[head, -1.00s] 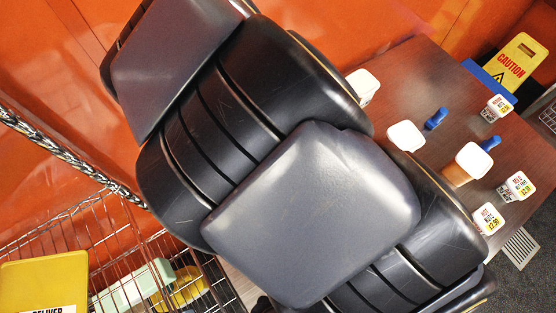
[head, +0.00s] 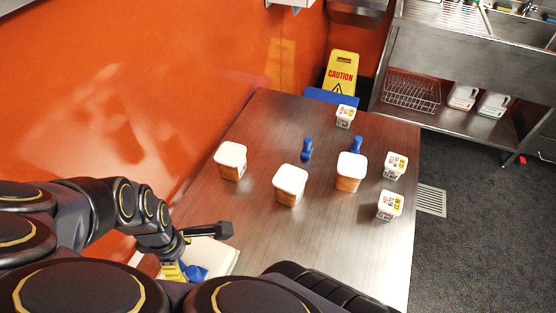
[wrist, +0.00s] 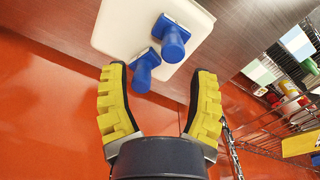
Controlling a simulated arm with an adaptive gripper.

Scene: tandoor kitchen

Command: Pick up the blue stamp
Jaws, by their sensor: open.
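Several blue stamps with rounded handles are in view. In the wrist view, one blue stamp (wrist: 173,42) and a nearer blue stamp (wrist: 145,66) are on a white board (wrist: 118,30) at the table edge. My gripper (wrist: 158,72) is open, its yellow fingers apart, with the nearer stamp showing beyond and between the fingertips. I see no contact. In the head view, my gripper is at lower left, partly hidden by my arm, beside blue (head: 195,272) on the white board. Two more blue stamps (head: 306,149) (head: 357,147) are farther back on the table.
White-lidded tubs (head: 231,160) (head: 290,184) (head: 351,170) and small labelled tubs (head: 391,204) (head: 345,116) stand on the brown table (head: 330,240). A yellow caution sign (head: 341,72) is behind it. An orange wall (wrist: 50,110) and wire rack (wrist: 280,130) flank my gripper.

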